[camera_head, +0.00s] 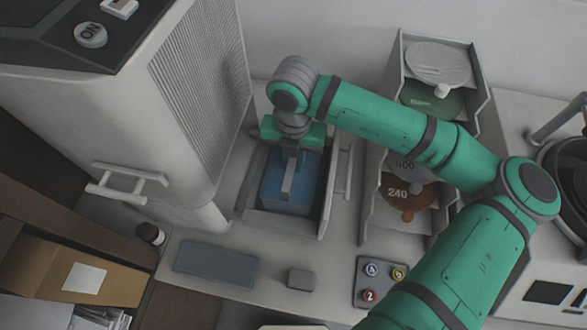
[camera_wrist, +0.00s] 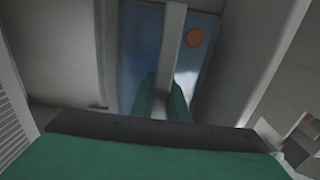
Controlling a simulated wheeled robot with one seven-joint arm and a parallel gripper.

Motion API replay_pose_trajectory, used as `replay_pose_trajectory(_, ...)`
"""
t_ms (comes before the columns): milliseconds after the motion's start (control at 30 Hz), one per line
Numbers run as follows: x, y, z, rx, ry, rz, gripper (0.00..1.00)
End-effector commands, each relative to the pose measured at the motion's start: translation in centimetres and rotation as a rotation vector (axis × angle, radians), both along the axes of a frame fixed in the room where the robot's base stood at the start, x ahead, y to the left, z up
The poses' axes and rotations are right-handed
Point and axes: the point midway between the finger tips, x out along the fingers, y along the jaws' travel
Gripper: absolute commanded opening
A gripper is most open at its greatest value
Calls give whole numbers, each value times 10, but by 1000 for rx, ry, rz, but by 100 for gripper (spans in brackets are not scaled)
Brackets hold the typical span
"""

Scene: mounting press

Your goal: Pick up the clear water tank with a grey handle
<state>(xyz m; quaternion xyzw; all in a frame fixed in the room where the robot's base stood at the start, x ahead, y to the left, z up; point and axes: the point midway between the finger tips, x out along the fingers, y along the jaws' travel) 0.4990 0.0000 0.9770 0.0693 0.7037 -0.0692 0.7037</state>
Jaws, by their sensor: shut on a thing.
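The clear water tank (camera_head: 313,178) looks bluish and sits in a grey open-topped bay beside the tall white machine. Its grey handle (camera_head: 287,181) runs across the top. My gripper (camera_head: 291,152) is above the tank and shut on the handle. In the wrist view, its green fingers (camera_wrist: 164,103) stand on both sides of the grey handle (camera_wrist: 171,45), with the blue tank (camera_wrist: 140,55) below. An orange round spot (camera_wrist: 194,37) shows on the tank. The far part of the tank is hidden by my gripper.
The tall white machine (camera_head: 190,110) stands close on the left. A grey rack (camera_head: 395,215) holding round discs stands to the right. A dark flat pad (camera_head: 216,263), a small grey block (camera_head: 301,279) and a button tray (camera_head: 382,283) lie in front. The bay walls closely surround the tank.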

Motion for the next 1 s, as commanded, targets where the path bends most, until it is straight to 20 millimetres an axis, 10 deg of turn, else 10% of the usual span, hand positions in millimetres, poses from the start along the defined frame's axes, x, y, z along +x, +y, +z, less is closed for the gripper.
replay_pose_trajectory(433, 1, 0, 23, -2, -3, 0, 0)
replay_pose_trajectory(1000, 1, -1, 140, -3, -4, -2, 0)
